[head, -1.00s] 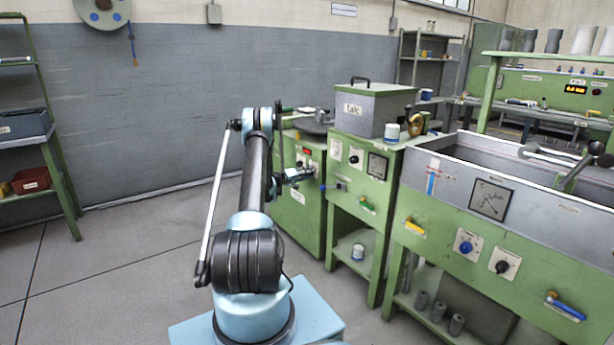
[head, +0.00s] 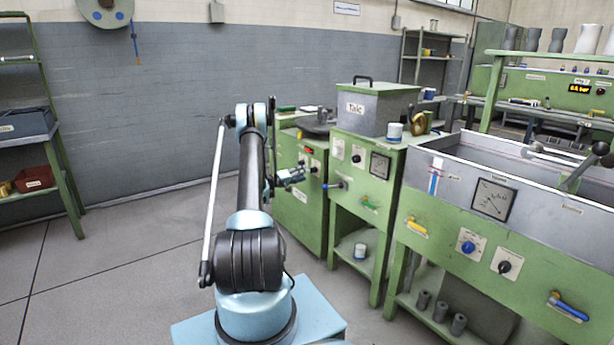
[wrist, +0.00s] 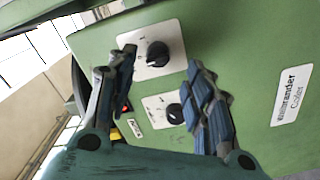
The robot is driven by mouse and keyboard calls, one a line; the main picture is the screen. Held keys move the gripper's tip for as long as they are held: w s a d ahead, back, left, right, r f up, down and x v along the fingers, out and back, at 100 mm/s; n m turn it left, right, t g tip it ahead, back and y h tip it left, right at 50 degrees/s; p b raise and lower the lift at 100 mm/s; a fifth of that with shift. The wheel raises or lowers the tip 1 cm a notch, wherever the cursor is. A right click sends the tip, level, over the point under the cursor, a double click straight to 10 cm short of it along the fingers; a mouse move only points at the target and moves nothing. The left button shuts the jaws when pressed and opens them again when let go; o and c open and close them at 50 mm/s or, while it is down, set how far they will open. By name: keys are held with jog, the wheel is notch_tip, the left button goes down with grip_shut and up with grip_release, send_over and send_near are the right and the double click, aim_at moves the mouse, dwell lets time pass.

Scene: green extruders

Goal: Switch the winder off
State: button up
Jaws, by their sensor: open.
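The winder is the green cabinet (head: 297,215) just right of my arm in the head view, with a red display and knobs on its front. An upper black knob (wrist: 157,54) on a white plate lies between my fingertips in the picture. A lower black knob (wrist: 175,113) sits on a second plate, partly behind the right finger. My gripper (wrist: 160,62) is open and empty in front of the panel. In the head view my gripper (head: 291,176) is small; contact cannot be told.
A red light (wrist: 126,108) and a yellow part show beside the left finger. A green stand with a grey talc box (head: 372,110) is right of the winder, then a long trough bench (head: 500,230). The floor (head: 130,270) to the left is clear.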

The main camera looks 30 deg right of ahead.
jog(key=a, duration=0.6)
jog(key=shift+s+a, duration=0.25)
